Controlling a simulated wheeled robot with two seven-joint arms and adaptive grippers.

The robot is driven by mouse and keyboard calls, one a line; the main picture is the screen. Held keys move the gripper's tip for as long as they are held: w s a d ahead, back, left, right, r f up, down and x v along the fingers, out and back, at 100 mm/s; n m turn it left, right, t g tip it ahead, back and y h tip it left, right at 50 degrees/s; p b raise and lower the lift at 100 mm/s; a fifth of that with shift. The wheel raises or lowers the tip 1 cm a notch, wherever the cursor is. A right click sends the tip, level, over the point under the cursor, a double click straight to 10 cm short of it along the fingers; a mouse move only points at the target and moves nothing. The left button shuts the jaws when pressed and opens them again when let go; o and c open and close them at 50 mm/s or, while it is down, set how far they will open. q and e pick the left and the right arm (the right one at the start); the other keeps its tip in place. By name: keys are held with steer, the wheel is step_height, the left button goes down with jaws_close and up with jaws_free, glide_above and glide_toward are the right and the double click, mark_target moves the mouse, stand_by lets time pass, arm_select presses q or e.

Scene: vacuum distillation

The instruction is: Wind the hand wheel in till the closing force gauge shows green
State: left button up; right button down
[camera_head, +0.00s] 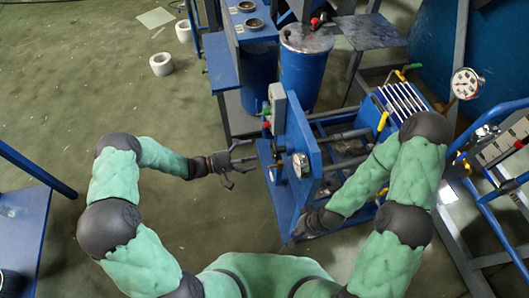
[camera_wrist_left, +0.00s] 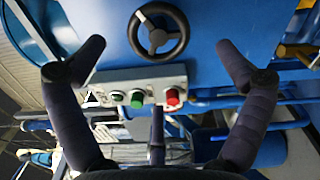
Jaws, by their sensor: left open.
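The black hand wheel (camera_wrist_left: 158,30) with its spokes shows in the left wrist view, on a blue plate at top centre. In the head view I cannot clearly make it out near the blue end plate (camera_head: 302,135). My left gripper (camera_head: 243,165) is open and empty, left of that plate and apart from it. In the left wrist view its fingers (camera_wrist_left: 160,75) are spread on either side, with the wheel between and beyond them. The round white gauge (camera_head: 466,83) is at the right; its reading is too small to tell.
A grey control box (camera_wrist_left: 142,88) with green and red buttons sits just below the wheel. Blue tanks (camera_head: 307,65) stand behind the press. A blue railed cart (camera_head: 490,150) is at the right.

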arm_select(q)
steer(key=shift+v, duration=1.5)
